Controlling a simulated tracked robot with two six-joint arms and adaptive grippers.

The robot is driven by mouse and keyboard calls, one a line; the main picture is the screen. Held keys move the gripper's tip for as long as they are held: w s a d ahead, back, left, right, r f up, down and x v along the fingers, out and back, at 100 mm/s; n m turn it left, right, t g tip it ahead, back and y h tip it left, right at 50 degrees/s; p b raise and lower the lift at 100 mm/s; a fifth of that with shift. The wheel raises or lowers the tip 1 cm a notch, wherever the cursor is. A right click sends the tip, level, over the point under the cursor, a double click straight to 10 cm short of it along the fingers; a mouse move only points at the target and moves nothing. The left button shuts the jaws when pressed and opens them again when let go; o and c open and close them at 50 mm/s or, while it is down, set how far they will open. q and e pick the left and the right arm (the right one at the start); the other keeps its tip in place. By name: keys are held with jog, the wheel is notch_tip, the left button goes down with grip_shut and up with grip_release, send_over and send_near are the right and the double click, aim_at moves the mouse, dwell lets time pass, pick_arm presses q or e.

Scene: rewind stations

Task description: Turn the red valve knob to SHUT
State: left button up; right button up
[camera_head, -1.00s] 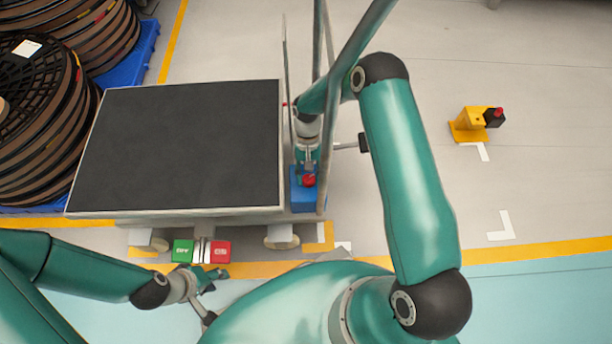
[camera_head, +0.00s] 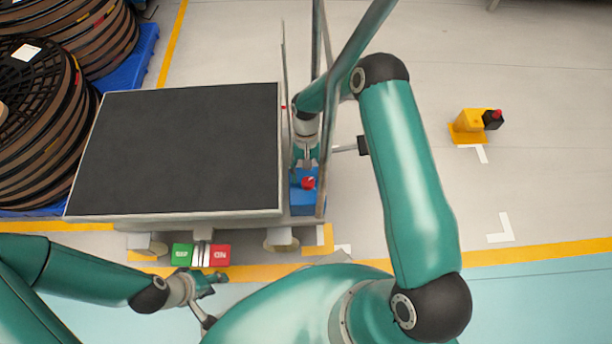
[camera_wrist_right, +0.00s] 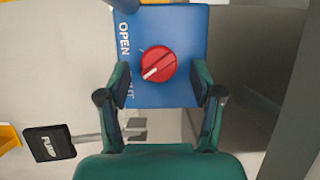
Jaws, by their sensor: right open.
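The red valve knob (camera_wrist_right: 158,64) sits on a blue panel (camera_wrist_right: 180,20) in the right wrist view. Its white mark points to the lower left, between the OPEN lettering at upper left and the SHUT lettering, which a finger partly hides. My right gripper (camera_wrist_right: 161,84) is open, with one finger on each side of the knob and gaps to it. In the head view the knob (camera_head: 308,183) shows on its blue box (camera_head: 306,204), just below my right gripper (camera_head: 306,164). My left gripper (camera_head: 211,283) is low at left, near the green and red buttons; its jaw opening is unclear.
A dark-topped table (camera_head: 175,150) stands left of the knob. Grey posts (camera_head: 330,110) rise beside my right arm. A yellow post with a red button (camera_head: 470,122) stands at right on open floor.

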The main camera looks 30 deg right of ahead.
jog(key=v, duration=1)
jog(key=shift+w+r, duration=0.2)
jog(key=shift+r, duration=0.1)
jog(key=shift+w+d, duration=0.1)
jog(key=shift+d, duration=0.1)
